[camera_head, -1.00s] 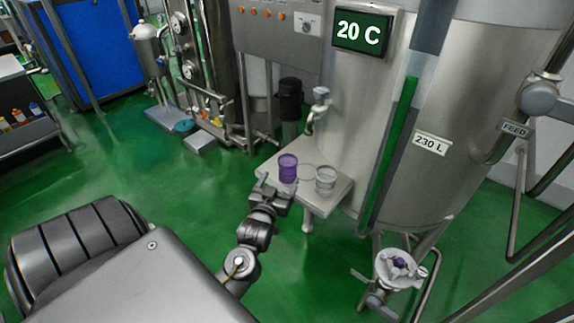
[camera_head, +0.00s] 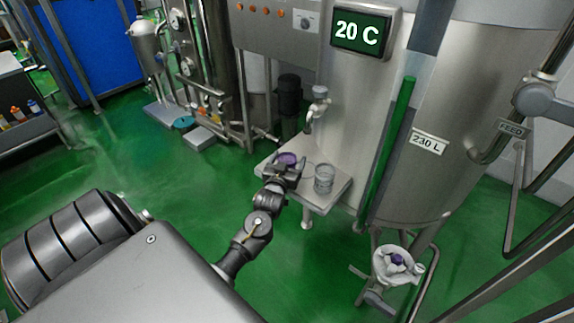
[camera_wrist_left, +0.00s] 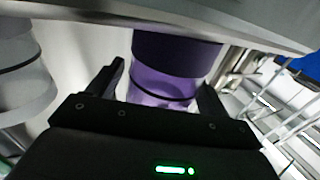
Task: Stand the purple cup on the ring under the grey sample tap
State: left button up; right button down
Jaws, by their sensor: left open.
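The purple cup (camera_head: 288,158) stands on the steel shelf (camera_head: 327,200), partly hidden behind my left gripper (camera_head: 282,172). In the left wrist view the purple cup (camera_wrist_left: 178,58) lies between the two open fingers of my left gripper (camera_wrist_left: 162,85). A gap shows between the cup and the left-hand finger; I cannot tell whether the right-hand finger touches it. The grey sample tap (camera_head: 318,106) sticks out from the tank above the shelf. The ring under it shows only as a faint line and is partly hidden by the gripper. My right gripper is out of view.
A clear grey cup (camera_head: 324,178) stands on the shelf right of my gripper, close by; it also shows in the left wrist view (camera_wrist_left: 22,75). The steel tank (camera_head: 440,100) rises behind the shelf. A white fitting with a purple piece (camera_head: 397,262) sits low at right.

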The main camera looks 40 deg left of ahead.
pick_arm(q)
jog(key=shift+w, duration=0.2)
jog(key=c, duration=1.1)
jog(key=shift+r, duration=0.1)
jog(key=shift+c, duration=0.2)
jog(key=shift+r, duration=0.55)
jog(key=s+d+r, duration=0.8)
jog(key=s+r, duration=0.3)
jog(key=r, duration=0.1)
jog(key=d+m+t+h, duration=0.1)
jog(key=d+m+h, duration=0.3)
jog(key=d, duration=1.1)
jog(key=h, duration=0.3)
jog(key=shift+s+d+r+m+t+b, duration=0.25)
jog(key=shift+s+r+m+t+b, duration=0.05)
jog(key=shift+r+m+b, duration=0.1)
